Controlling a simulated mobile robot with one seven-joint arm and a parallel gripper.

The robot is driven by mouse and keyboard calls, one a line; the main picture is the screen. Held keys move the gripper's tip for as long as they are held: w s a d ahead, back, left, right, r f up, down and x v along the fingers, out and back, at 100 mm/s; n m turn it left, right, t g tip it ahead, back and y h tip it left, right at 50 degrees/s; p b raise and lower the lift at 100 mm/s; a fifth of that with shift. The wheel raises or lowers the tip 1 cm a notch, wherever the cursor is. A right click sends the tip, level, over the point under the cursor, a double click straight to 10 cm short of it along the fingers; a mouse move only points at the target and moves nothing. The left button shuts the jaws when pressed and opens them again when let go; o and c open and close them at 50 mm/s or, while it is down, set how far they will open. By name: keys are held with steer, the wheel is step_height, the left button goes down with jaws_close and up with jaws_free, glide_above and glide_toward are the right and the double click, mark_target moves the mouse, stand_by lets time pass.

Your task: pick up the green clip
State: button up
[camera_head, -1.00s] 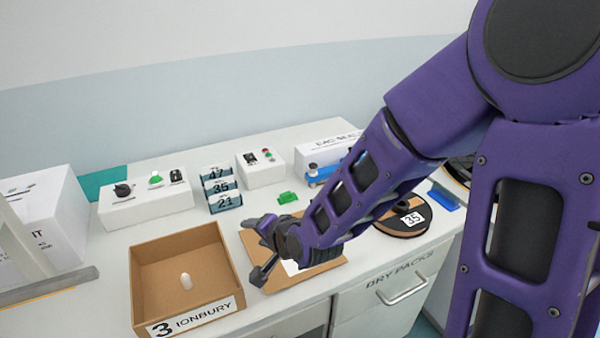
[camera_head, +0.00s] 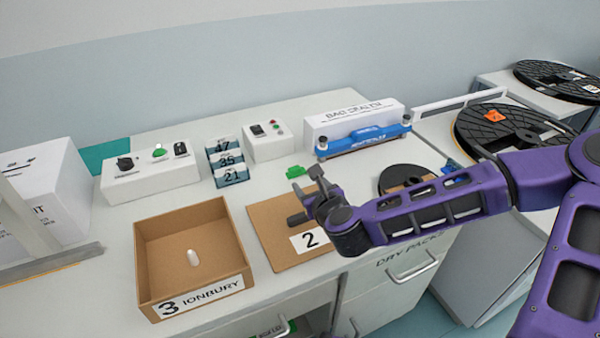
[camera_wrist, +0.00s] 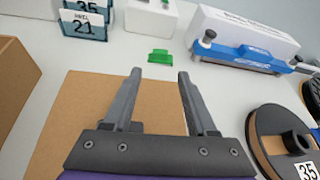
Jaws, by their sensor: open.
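The green clip (camera_head: 295,172) lies on the white bench top, behind the flat cardboard piece and in front of the blue-barred sealer. In the wrist view the clip (camera_wrist: 160,56) lies beyond my fingertips, roughly midway between their lines. My gripper (camera_head: 303,196) is open and empty, above the cardboard marked 2; it shows in the wrist view (camera_wrist: 160,73) with its two grey fingers apart. The gripper is apart from the clip, on the near side of it.
An open cardboard box (camera_head: 190,222) marked 3 holds a small white object. Number cards (camera_head: 228,164), switch boxes (camera_head: 150,178) and the bag sealer (camera_head: 362,138) stand behind. A black reel (camera_wrist: 270,140) lies right of the cardboard (camera_head: 262,222). Bench around the clip is clear.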

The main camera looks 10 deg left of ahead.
steer(key=b, duration=0.1)
glide_toward(294, 168)
steer(key=x, duration=0.4)
steer(key=shift+w+a+r, duration=0.1)
steer(key=shift+w+a, duration=0.05)
steer(key=shift+a, duration=0.2)
steer(key=shift+d+f+b+x, duration=0.1)
steer(key=shift+d+b+x, duration=0.05)
steer(key=shift+x, duration=1.3)
steer(key=shift+d+f+b+x, duration=0.1)
steer(key=shift+d+b+x, duration=0.05)
steer(key=shift+x, duration=1.25)
jaws_close()
